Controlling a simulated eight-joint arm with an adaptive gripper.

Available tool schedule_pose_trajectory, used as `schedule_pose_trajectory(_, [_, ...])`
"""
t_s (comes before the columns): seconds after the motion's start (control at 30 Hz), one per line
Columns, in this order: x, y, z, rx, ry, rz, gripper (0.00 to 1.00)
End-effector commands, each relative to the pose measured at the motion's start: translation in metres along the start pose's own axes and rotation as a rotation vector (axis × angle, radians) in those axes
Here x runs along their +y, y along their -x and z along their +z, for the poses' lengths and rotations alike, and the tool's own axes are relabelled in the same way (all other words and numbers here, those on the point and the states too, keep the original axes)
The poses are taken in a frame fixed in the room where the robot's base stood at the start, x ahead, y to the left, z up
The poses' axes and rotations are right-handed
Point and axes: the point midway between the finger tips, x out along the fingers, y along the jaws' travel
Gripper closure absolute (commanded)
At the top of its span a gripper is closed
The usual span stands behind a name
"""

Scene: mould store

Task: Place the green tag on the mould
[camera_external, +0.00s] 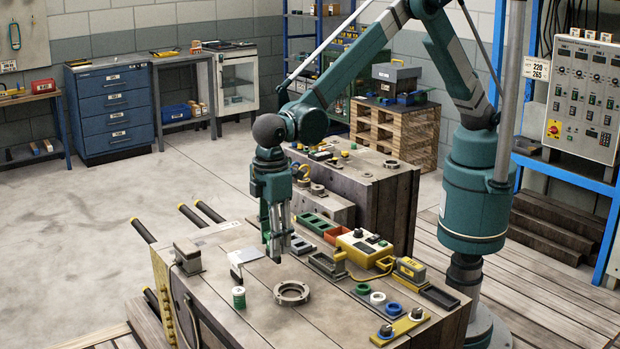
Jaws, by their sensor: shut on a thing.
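My gripper (276,254) points down just above the top of the front block, left of the yellow box. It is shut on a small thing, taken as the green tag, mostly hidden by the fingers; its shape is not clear. The mould appears to be the heavy front block (325,312), with a flat plated top and black bars sticking out at the left. A green ring (362,289) lies on this block at the right, apart from my gripper.
A metal ring (291,292) and a green-and-white spool (238,297) stand near my gripper. A yellow box (363,248), a white ring (377,298), a blue ring (393,308) and a yellow plate (402,328) crowd the right. A second block (375,190) stands behind.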

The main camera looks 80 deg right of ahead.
Motion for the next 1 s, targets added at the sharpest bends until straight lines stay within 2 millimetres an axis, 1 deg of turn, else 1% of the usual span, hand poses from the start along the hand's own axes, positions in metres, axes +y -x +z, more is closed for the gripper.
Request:
schedule_pose_trajectory(0.03, [0.019, 0.0, -0.001, 0.0, -0.02, 0.0, 0.72])
schedule_pose_trajectory(0.1, [0.044, 0.0, -0.001, 0.0, -0.046, 0.0, 0.72])
schedule_pose_trajectory(0.27, [0.098, -0.001, 0.001, 0.0, -0.103, 0.0, 0.72])
schedule_pose_trajectory(0.47, [0.165, -0.002, 0.008, 0.0, -0.174, 0.0, 0.72])
schedule_pose_trajectory(0.6, [0.212, -0.002, 0.016, 0.0, -0.224, 0.0, 0.72])
schedule_pose_trajectory(0.67, [0.232, -0.002, 0.019, 0.0, -0.245, 0.0, 0.72])
schedule_pose_trajectory(0.7, [0.245, -0.003, 0.022, 0.0, -0.26, 0.0, 0.72])
schedule_pose_trajectory(0.77, [0.265, -0.003, 0.027, 0.0, -0.28, 0.0, 0.72])
schedule_pose_trajectory(0.8, [0.278, -0.003, 0.03, 0.0, -0.295, 0.0, 0.72])
schedule_pose_trajectory(0.87, [0.297, -0.003, 0.035, 0.0, -0.316, 0.0, 0.72])
schedule_pose_trajectory(1.0, [0.342, -0.004, 0.049, 0.0, -0.366, 0.0, 0.72])
